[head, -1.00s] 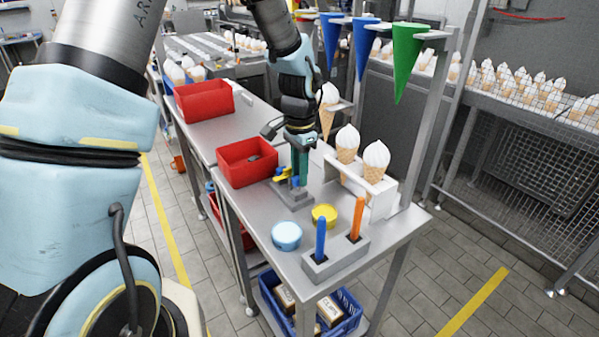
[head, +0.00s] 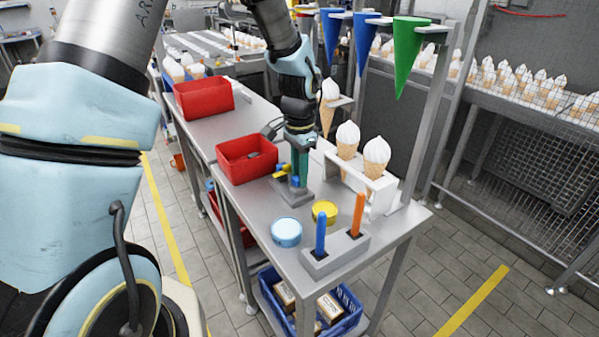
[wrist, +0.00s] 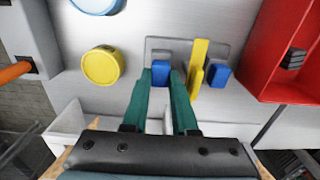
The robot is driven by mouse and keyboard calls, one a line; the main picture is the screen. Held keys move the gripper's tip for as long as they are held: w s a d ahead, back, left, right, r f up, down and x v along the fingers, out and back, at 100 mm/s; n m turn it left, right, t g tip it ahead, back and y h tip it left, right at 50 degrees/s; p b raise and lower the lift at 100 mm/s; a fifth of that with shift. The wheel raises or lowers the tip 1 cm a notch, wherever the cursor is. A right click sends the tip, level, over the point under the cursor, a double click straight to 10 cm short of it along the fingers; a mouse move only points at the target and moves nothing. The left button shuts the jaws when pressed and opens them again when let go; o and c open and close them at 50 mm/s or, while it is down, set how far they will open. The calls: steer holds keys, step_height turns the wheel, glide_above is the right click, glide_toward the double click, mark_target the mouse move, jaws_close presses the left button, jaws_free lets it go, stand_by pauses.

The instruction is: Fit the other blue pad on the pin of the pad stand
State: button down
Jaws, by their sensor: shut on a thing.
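My gripper (wrist: 161,76) has green fingers shut on a small blue pad (wrist: 160,73) at their tips. In the head view, my gripper (head: 300,182) points down at the grey pad stand (head: 292,196) on the bench. The pad stand (wrist: 185,46) lies just beyond the fingertips in the wrist view. Another blue pad (wrist: 218,75) is at the stand, right of an upright yellow piece (wrist: 196,66). The held pad is left of that piece. The pin is not visible, and I cannot tell whether the held pad touches it.
A red bin (head: 247,160) stands close behind the stand. A yellow round tin (head: 325,212), a light-blue tin (head: 286,232) and a grey holder (head: 336,254) with blue and orange sticks are in front. A white cone rack (head: 382,196) is to the right.

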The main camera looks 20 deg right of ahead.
steer(key=shift+f+b, duration=0.3)
steer(key=shift+f, duration=0.2)
stand_by(0.3)
steer(key=shift+c, duration=2.1)
jaws_free()
steer(key=shift+w+r, duration=0.15)
steer(key=shift+r, duration=0.05)
steer(key=shift+r+p, duration=0.8)
steer(key=shift+r, duration=0.05)
steer(key=shift+r+p, duration=1.2)
steer(key=shift+r, duration=0.4)
steer(key=shift+f, duration=0.15)
